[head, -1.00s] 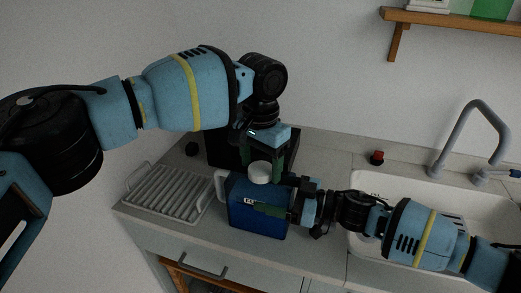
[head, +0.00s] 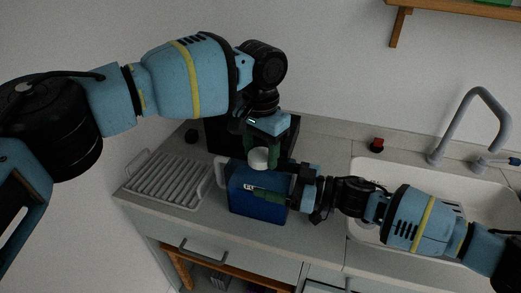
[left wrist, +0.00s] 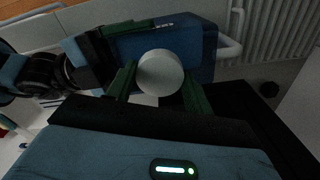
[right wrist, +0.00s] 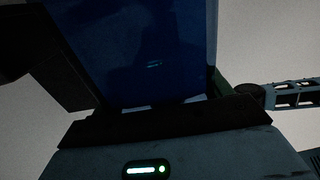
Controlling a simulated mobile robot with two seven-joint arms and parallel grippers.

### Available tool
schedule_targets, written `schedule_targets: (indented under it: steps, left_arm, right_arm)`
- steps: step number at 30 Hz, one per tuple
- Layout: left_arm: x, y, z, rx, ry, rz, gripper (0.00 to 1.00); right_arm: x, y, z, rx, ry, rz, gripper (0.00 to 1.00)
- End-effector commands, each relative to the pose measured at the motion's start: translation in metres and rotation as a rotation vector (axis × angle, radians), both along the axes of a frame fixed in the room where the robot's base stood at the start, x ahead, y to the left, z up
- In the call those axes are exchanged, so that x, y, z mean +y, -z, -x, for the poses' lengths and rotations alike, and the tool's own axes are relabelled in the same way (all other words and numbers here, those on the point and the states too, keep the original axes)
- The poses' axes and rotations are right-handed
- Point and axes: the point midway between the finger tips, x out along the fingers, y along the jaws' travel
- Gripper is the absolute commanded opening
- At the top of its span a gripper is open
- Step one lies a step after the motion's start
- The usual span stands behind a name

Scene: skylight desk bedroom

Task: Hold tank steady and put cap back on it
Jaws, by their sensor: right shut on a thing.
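The blue tank (head: 258,207) stands upright on the counter, with a pale handle (head: 220,172) on its left side. The round white cap (head: 259,158) is at the top of the tank; whether it is fully seated cannot be told. My left gripper (head: 263,155) is above the tank, pointing down. In the left wrist view its green fingers lie on either side of the cap (left wrist: 160,73), and they look open. My right gripper (head: 268,193) is shut on the tank from the right. The tank (right wrist: 155,50) fills much of the right wrist view.
A ribbed drying rack (head: 165,180) is left of the tank. A black box-like object (head: 222,137) stands behind it. The sink (head: 365,185) and grey faucet (head: 470,110) are at right, with a small red-topped item (head: 377,145) at the back edge.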

Motion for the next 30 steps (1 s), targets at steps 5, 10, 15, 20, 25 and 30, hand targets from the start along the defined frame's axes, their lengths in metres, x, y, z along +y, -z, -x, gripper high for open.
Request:
schedule_targets:
  steps: [5,10,15,20,25,30]
  left_arm:
    - [0.0,0.0,0.0,0.0,-0.001,0.0,0.75]
    - [0.0,0.0,0.0,0.0,-0.001,0.0,0.75]
    - [0.0,-0.004,0.0,0.0,0.0,0.0,0.75]
    - [0.0,-0.022,-0.001,-0.002,-0.001,0.001,0.75]
    - [0.0,-0.057,-0.001,-0.003,-0.001,0.003,0.75]
    - [-0.001,-0.088,0.0,-0.002,-0.001,0.002,0.75]
  right_arm:
    - [0.0,0.001,0.0,0.0,0.0,0.001,0.13]
    - [0.0,0.001,0.0,0.0,0.0,0.001,0.13]
    - [0.0,0.001,0.0,0.001,0.0,0.001,0.13]
    - [0.0,0.001,0.0,0.001,0.0,0.001,0.13]
    - [0.0,0.001,0.0,0.001,0.0,0.001,0.13]
    - [0.0,0.001,0.0,0.001,0.0,0.001,0.13]
